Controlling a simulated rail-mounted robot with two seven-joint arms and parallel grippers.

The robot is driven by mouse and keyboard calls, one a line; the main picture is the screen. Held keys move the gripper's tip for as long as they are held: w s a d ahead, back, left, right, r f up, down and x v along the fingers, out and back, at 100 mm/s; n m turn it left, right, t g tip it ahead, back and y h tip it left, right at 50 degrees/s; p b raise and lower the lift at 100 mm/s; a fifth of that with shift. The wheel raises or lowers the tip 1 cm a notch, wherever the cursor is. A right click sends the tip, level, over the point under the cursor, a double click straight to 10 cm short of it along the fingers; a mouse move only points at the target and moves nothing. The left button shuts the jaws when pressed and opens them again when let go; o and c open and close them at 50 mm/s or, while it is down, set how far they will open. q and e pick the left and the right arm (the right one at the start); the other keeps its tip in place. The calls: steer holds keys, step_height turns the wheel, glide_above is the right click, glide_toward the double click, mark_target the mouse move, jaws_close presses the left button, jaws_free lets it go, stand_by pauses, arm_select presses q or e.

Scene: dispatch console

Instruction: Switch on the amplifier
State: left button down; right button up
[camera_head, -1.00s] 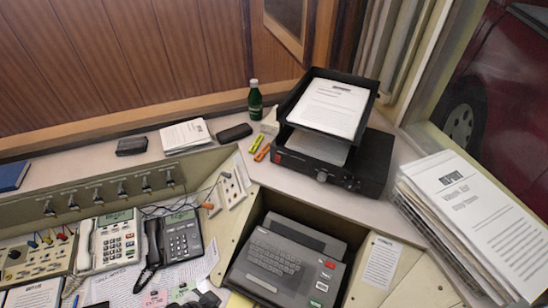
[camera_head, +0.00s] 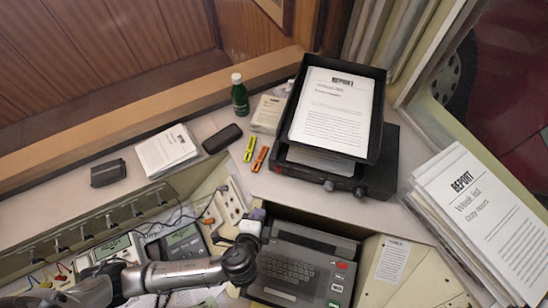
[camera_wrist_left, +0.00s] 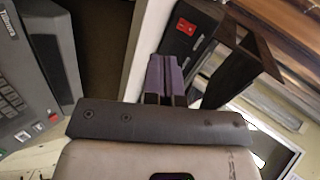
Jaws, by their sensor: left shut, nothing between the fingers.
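The amplifier (camera_head: 385,160) is a black box on the counter under a black paper tray (camera_head: 378,100), with round knobs on its front. In the left wrist view the amplifier (camera_wrist_left: 178,45) is a dark box beyond the fingertips, with a small red switch-like patch (camera_wrist_left: 186,26) on its face. I cannot tell whether it is on. My left gripper (camera_head: 257,214) is shut and empty, in front of and to the left of the amplifier, apart from it. Its purple fingers also show in the left wrist view (camera_wrist_left: 166,68). My right gripper is out of view.
A grey keyboard machine (camera_head: 300,265) sits in the console right of my left wrist. A report stack (camera_head: 475,215) stands at right. The counter edge runs between.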

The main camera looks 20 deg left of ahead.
arm_select(q)
steer(key=w+m, duration=0.1)
steer(key=m+t+p, duration=0.1)
glide_toward(278, 173)
steer(key=shift+h, duration=0.4)
steer(key=x, duration=0.5)
steer(key=shift+a+f, duration=0.3)
steer(key=shift+a, duration=0.05)
steer(key=shift+p+x, duration=0.3)
steer(key=shift+x, duration=0.65)
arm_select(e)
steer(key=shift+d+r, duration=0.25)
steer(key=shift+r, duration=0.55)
arm_select(q)
steer(key=shift+w+r, duration=0.1)
steer(key=shift+r, duration=0.1)
